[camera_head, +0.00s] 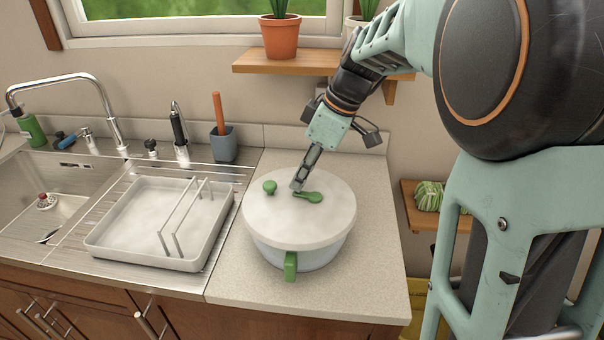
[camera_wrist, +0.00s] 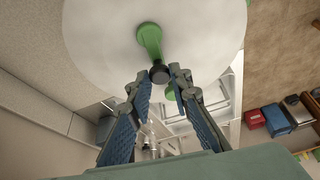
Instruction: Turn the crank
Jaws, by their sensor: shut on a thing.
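A salad spinner with a round white lid (camera_head: 268,219) and a pale bowl (camera_head: 310,256) stands on the counter. Its green crank (camera_head: 312,197) lies on the lid, with the wide end near the centre. My gripper (camera_head: 297,186) comes down from above onto the crank's outer end. In the wrist view, the green crank (camera_wrist: 148,38) ends in a dark knob (camera_wrist: 159,74) between my fingertips (camera_wrist: 162,75). My gripper is shut on this knob. My fingers hide part of it in the head view. A separate green knob (camera_head: 269,187) sits left on the lid. A green handle (camera_head: 290,266) projects from the bowl's front.
A white dish rack (camera_head: 105,241) stands close on the left, beside the sink (camera_head: 65,207) and tap (camera_head: 112,120). A grey cup (camera_head: 223,145) with an orange-handled tool is behind. A wooden shelf (camera_head: 300,66) holds potted plants above. Bare counter (camera_head: 375,275) lies right of the spinner.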

